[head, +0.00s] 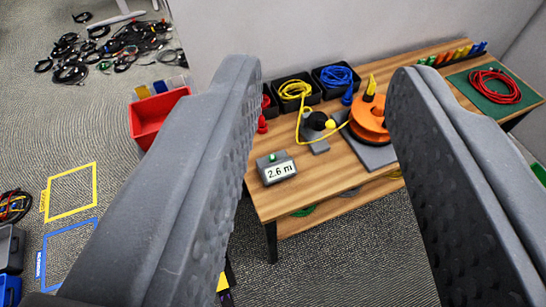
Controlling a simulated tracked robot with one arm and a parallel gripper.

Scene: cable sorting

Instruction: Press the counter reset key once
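The counter (268,173) is a small grey box near the left front corner of the wooden table (340,183). Its white display reads 2.6 m. A small green key (272,157) stands on its top. My gripper (322,80) is open, with its two grey fingers large in the foreground. The counter shows in the gap between the fingers, closer to the left one, and nothing is held. The counter lies well beyond the fingers, which do not touch it.
Behind the counter are a grey device with a black knob (317,121), an orange spool (370,118) and black bins with yellow cable (295,89) and blue cable (336,76). A red bin (158,118) and tangled cables (130,40) lie left.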

